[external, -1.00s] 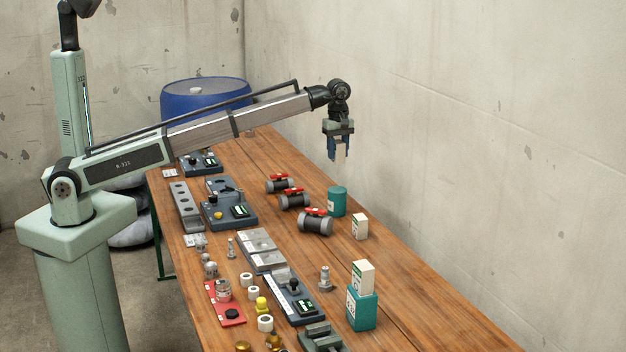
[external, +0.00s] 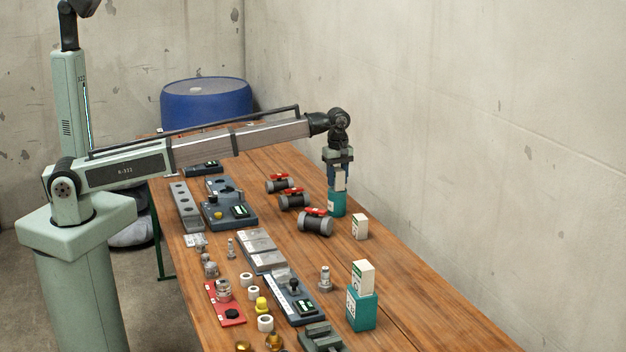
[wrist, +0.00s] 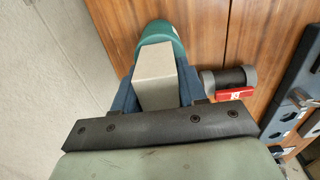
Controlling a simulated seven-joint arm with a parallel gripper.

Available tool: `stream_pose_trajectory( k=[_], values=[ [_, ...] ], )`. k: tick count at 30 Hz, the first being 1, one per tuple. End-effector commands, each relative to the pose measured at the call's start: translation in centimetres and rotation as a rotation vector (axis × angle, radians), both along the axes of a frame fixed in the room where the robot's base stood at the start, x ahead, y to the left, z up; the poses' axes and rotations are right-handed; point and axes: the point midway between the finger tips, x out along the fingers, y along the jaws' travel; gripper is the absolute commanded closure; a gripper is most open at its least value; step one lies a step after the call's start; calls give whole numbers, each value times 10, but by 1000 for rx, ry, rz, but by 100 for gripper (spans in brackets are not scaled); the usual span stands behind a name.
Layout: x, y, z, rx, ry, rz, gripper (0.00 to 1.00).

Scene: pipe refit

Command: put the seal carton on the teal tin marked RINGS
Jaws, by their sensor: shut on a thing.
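My gripper (external: 339,174) is shut on a pale carton (external: 340,182), upright between the dark blue fingers. The carton also shows in the wrist view (wrist: 155,76), with a finger on each side. A round teal tin (external: 336,203) stands upright directly below it, partly behind it in the wrist view (wrist: 161,33). The carton's bottom is at the tin's top; I cannot tell whether it rests on it. The tin's marking is not readable. A square teal tin (external: 361,313) nearer the camera has another white carton (external: 363,277) on top.
Another small white carton (external: 360,227) stands to the right of the round tin. Several grey pipe valves with red handles, one of them the nearest valve (external: 316,223), lie to its left. Fixtures and fittings crowd the left of the table. The right edge strip is clear.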

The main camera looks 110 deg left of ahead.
Motion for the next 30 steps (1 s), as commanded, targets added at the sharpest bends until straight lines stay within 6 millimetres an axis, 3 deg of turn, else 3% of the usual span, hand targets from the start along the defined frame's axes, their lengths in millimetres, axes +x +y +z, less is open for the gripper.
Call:
stream_pose_trajectory(
  k=[7, 8, 15, 25, 30],
  values=[
    [0, 0, -3, 0, 0, 0, 89],
    [0, 0, -3, 0, 0, 0, 57],
    [0, 0, -3, 0, 0, 0, 34],
    [0, 0, 1, 0, 0, 0, 33],
    [1, 1, 20, 1, -1, 0, 33]
  ],
)
